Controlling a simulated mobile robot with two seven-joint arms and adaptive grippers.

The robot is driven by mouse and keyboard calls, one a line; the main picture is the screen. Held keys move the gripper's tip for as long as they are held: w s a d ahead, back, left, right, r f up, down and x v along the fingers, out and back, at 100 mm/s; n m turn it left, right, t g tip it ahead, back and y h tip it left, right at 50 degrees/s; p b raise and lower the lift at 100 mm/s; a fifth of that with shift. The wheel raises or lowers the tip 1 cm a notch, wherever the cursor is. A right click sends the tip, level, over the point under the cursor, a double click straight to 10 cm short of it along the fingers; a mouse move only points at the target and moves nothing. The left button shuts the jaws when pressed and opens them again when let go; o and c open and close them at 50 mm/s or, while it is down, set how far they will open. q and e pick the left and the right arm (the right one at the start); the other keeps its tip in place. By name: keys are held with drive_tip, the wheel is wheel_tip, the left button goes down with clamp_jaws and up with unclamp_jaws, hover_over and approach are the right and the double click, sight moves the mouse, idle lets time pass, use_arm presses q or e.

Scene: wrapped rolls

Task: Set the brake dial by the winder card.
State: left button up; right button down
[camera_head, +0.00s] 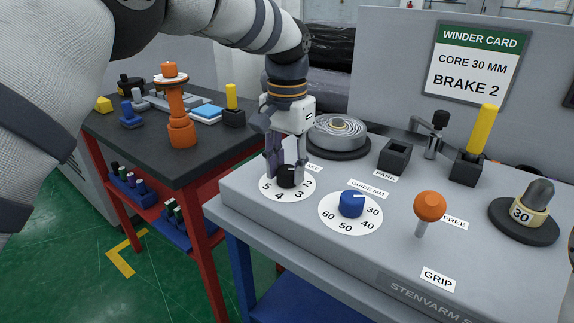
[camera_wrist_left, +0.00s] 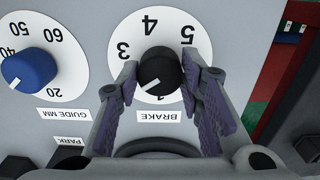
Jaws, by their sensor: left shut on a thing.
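The winder card (camera_head: 475,62) reads "CORE 30 MM" and "BRAKE 2". My left gripper (camera_head: 286,174) comes down over the brake dial. In the wrist view its fingers (camera_wrist_left: 160,85) are shut on the black brake knob (camera_wrist_left: 158,70), one on each side. The knob sits on a white disc (camera_wrist_left: 165,22) with 3, 4 and 5 clear and 1 partly covered. The left finger in that view hides the place between 3 and 1. The knob's white line points down-left, towards that hidden place. My right gripper is not in view.
The blue guide knob (camera_head: 351,204) is close beside the brake dial. An orange ball lever (camera_head: 430,206), a black holder with a yellow bar (camera_head: 482,132) and a roll marked 30 (camera_head: 530,214) stand to the right. A dark side table (camera_head: 150,155) is at left.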

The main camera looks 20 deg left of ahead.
sight(287, 169)
use_arm(q)
drive_tip(key=o, duration=1.2)
drive_tip(key=shift+c, duration=0.2)
wheel_tip(287, 169, up, 12)
